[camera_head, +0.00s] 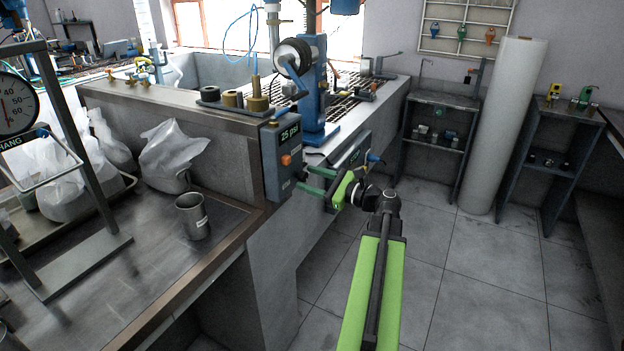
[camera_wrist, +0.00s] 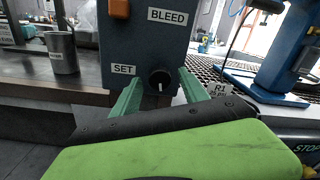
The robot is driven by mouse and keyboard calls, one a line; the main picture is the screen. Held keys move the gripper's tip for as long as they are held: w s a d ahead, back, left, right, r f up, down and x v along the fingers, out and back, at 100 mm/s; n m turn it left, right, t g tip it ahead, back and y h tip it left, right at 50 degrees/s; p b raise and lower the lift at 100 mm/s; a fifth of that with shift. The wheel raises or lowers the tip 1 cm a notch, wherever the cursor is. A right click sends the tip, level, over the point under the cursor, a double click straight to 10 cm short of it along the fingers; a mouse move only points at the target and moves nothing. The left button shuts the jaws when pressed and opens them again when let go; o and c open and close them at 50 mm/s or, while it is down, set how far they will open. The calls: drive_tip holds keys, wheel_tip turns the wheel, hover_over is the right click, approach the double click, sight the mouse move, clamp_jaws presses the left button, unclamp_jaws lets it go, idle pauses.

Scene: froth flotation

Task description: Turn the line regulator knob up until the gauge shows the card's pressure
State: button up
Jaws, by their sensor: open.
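The blue regulator box (camera_head: 272,178) hangs at the end of the bench, with a lit display (camera_head: 289,133) reading "25 psi". In the wrist view its black knob (camera_wrist: 160,82), with a white pointer mark pointing down, sits right of the SET label. My gripper (camera_head: 305,179) is open at the box's face. Its green fingers stand either side of the knob, with a visible gap on each side; I cannot tell how deep they reach around it.
An orange button (camera_wrist: 119,9) and a BLEED label (camera_wrist: 168,17) are above the knob. A metal cup (camera_head: 192,216) stands on the bench to the left. A blue stand (camera_head: 313,100) rises behind the box. The tiled floor (camera_head: 455,270) at right is clear.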

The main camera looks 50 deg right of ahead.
drive_tip(key=v, duration=1.7)
drive_tip(key=shift+s, duration=0.25)
drive_tip(key=shift+f, duration=0.1)
